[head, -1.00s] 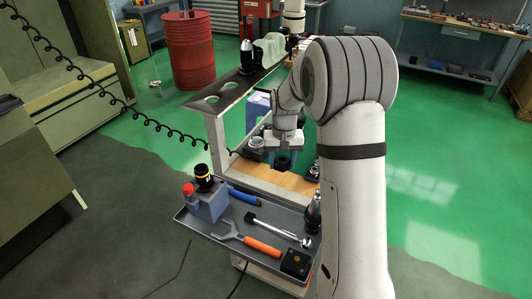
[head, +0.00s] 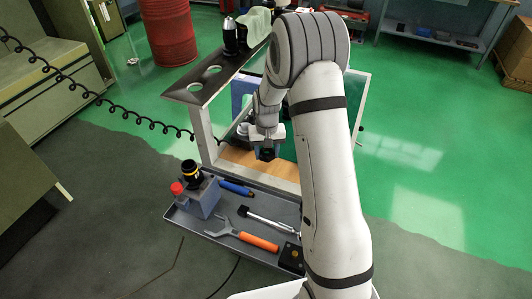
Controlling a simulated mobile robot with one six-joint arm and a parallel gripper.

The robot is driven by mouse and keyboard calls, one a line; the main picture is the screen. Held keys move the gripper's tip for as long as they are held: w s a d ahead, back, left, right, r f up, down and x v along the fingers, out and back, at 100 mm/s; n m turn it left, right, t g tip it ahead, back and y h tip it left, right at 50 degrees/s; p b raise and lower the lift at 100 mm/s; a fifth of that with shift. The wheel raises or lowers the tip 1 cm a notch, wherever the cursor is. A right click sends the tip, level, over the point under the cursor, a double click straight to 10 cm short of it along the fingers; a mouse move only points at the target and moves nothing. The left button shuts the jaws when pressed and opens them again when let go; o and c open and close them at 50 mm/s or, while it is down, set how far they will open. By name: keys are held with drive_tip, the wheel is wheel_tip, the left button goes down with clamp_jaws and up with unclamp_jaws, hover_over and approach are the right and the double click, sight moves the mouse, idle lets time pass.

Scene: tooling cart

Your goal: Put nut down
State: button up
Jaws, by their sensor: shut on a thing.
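My gripper (head: 266,146) hangs pointing down over the cart in the head view. It is shut on a dark nut (head: 267,155), which shows just under the fingers. Below and behind the nut is the cart's light wooden shelf (head: 235,157). The nut appears to be held above this shelf, but the exact gap cannot be told. My arm hides the right part of the cart.
The grey front tray (head: 181,219) holds a grey block (head: 199,197) with a red knob and a black-yellow piece, an orange-handled wrench (head: 258,242), a ratchet (head: 265,221) and a blue-handled tool (head: 235,188). The dark upper shelf (head: 200,73) has round holes.

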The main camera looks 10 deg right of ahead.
drive_tip(key=shift+w+f, duration=0.15)
drive_tip(key=shift+f, duration=0.55)
drive_tip(key=shift+f+b, duration=0.4)
drive_tip(key=shift+b, duration=0.05)
drive_tip(key=shift+f, duration=0.1)
drive_tip(key=shift+s, duration=0.2)
